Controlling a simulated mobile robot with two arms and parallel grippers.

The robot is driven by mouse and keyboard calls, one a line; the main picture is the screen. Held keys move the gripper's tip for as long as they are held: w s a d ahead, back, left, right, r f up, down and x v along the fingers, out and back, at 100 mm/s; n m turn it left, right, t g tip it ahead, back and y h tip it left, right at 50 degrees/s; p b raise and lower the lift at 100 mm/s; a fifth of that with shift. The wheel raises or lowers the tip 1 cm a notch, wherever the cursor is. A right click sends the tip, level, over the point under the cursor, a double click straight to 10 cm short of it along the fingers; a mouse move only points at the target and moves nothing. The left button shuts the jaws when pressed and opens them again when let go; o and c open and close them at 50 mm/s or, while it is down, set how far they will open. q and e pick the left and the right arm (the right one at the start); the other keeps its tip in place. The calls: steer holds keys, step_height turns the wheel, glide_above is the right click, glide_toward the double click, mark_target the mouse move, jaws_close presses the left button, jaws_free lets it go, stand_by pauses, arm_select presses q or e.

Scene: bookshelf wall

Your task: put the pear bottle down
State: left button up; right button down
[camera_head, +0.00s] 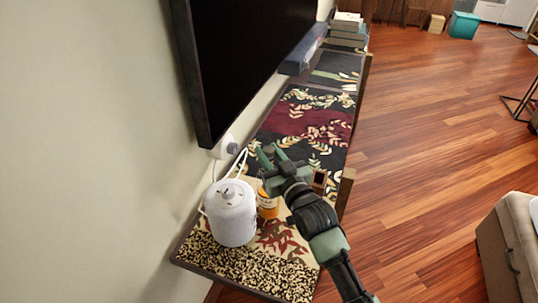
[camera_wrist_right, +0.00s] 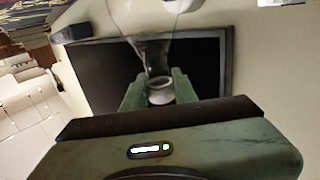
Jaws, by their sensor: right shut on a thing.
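My right gripper (camera_head: 271,157) is over the long low bench (camera_head: 185,262), near the wall. In the wrist view its green fingers (camera_wrist_right: 160,91) are shut on a clear glass bottle (camera_wrist_right: 154,55), which looks like the pear bottle. A pale ring of the bottle shows between the fingers, and its glass flares wider away from them. In the head view I cannot make out the bottle clearly at the fingers. I cannot tell whether it touches the bench. My left gripper is in neither view.
A white lidded canister (camera_head: 231,214) and an orange jar (camera_head: 267,203) stand on the bench close to my right arm. A large dark screen (camera_head: 245,55) hangs along the wall above. Patterned cloth (camera_head: 300,118) farther along the bench is mostly bare. Books (camera_head: 347,30) are stacked at the far end.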

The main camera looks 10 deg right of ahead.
steer(key=shift+f, duration=0.2)
steer(key=c, duration=1.1)
jaws_free()
steer(key=shift+f, duration=0.1)
steer(key=shift+s, duration=0.15)
steer(key=s, duration=0.4)
steer(key=s+d, duration=0.1)
steer(key=s, duration=0.2)
steer(key=s+d+b, duration=0.1)
steer(key=s, duration=0.3)
steer(key=shift+s+d, duration=0.15)
steer(key=shift+s, duration=0.15)
